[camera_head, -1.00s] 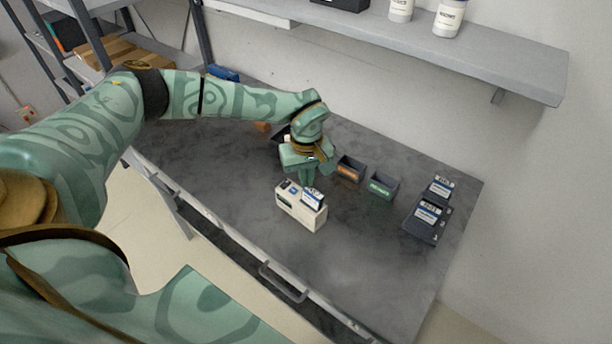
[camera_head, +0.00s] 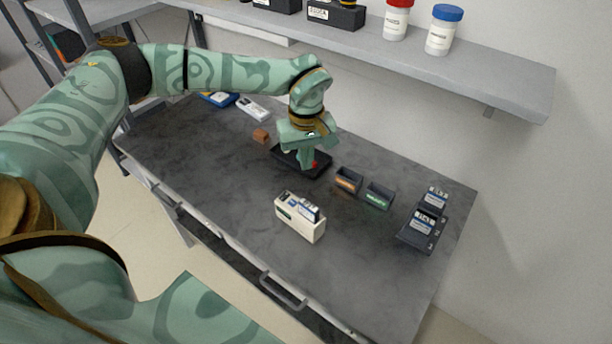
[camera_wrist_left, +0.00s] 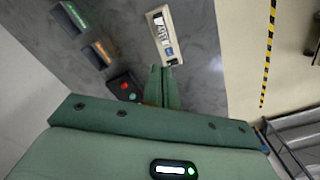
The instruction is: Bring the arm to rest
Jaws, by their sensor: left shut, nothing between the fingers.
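My left gripper (camera_head: 306,160) is shut and empty. My right gripper is in neither view.
A dark holder with cards (camera_head: 421,232) is at the table's right end. A small brown block (camera_head: 261,135) lies to the left. A wall shelf (camera_head: 480,75) with bottles runs behind. The table's front left is clear.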

